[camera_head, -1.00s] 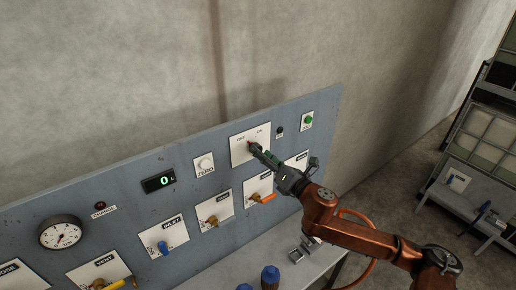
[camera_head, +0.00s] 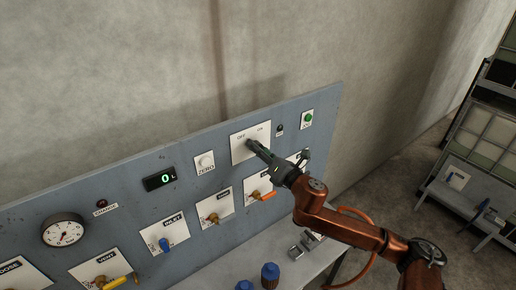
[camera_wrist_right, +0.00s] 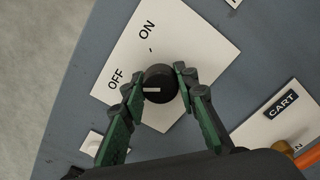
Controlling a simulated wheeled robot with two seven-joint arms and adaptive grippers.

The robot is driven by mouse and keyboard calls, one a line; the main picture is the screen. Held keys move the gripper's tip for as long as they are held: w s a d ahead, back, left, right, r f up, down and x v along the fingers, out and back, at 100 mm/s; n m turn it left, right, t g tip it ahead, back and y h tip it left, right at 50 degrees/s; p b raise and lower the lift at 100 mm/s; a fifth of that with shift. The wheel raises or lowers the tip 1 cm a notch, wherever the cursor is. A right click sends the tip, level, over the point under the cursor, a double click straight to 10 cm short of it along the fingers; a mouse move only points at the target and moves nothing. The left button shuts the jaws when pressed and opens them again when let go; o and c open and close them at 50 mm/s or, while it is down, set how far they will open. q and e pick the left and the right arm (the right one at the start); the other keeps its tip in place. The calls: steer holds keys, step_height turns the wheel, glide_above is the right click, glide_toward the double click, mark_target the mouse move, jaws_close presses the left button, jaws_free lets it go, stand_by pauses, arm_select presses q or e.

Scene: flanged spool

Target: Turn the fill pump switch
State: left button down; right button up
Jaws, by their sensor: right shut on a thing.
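The fill pump switch is a round black knob (camera_wrist_right: 160,79) with a white mark, on a white plate (camera_wrist_right: 196,47) printed OFF and ON. In the right wrist view the mark lies about level and points left, nearer the OFF side. The same plate (camera_head: 264,131) is on the upper right of the panel in the head view, its knob mostly hidden by my gripper. My right gripper (camera_head: 252,147) has its two green-and-black fingers on either side of the knob, shut on it. My left gripper is not in view.
The blue-grey panel (camera_head: 120,183) also carries a gauge (camera_head: 63,231), a display reading 0 (camera_head: 159,180), a ZERO button (camera_head: 205,161), a green button (camera_head: 308,117) and several valve handles. Blue-capped items (camera_head: 270,274) stand on the bench below. A shelf unit is at the right.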

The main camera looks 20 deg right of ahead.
steer(key=c, duration=0.4)
steer(key=shift+o, duration=0.2)
steer(key=shift+m, duration=0.4)
steer(key=m+p, duration=0.3)
steer(key=m, duration=0.2)
steer(key=shift+m, duration=0.4)
steer(key=m+p, duration=0.1)
steer(key=m, duration=0.2)
steer(key=shift+m+p, duration=0.3)
steer(key=shift+p, duration=0.1)
steer(key=shift+f+m+p, duration=0.1)
steer(key=shift+m+p, duration=0.75)
steer(key=shift+m, duration=0.95)
steer(key=o, duration=1.2)
steer(key=shift+c, duration=0.2)
